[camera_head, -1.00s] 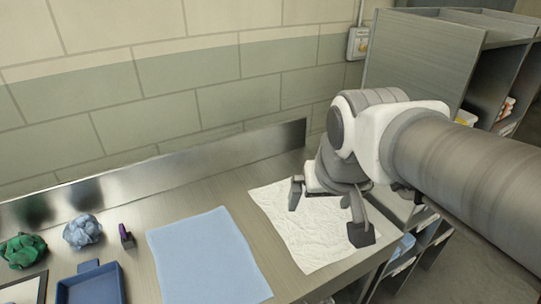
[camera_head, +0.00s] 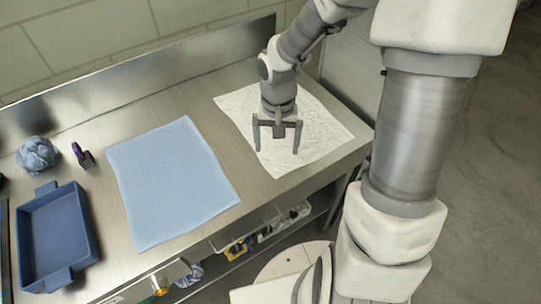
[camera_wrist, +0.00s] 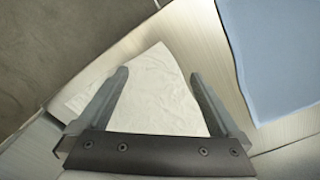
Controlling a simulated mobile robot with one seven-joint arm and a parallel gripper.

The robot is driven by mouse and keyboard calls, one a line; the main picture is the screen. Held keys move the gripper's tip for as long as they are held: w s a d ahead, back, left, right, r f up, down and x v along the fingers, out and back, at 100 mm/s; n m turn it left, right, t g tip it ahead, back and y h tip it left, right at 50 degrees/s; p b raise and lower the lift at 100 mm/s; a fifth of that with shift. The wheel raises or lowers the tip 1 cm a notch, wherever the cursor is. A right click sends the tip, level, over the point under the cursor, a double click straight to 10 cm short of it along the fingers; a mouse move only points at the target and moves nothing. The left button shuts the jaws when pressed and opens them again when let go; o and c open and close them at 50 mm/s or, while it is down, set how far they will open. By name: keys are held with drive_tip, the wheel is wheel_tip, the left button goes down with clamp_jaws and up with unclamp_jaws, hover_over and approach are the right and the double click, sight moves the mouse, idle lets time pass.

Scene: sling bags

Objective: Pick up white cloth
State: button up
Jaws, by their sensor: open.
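The white cloth (camera_head: 325,128) lies flat and slightly wrinkled at the right end of the metal counter. My gripper (camera_head: 276,150) is over the cloth, pointing down, with its two fingers apart and nothing between them. In the wrist view the cloth (camera_wrist: 160,95) shows between and beyond the fingers of my gripper (camera_wrist: 158,75). The gripper and wrist hide part of the cloth. I cannot tell how far above the cloth the fingertips are.
A blue cloth (camera_head: 172,180) lies flat left of the white one. A blue tray (camera_head: 55,240), a crumpled blue cloth (camera_head: 38,155) and a dark purple object (camera_head: 82,154) are farther left. A metal backsplash (camera_head: 130,85) runs along the wall. Shelves with items (camera_head: 262,232) are under the counter.

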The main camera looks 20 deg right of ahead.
sight(276, 174)
drive_tip(key=shift+f+b, duration=4.15)
drive_tip(key=shift+f, duration=0.75)
drive_tip(key=shift+f, duration=0.15)
clamp_jaws()
wheel_tip(276, 174, up, 12)
drive_tip(key=p, duration=1)
drive_tip(key=shift+r, duration=0.2)
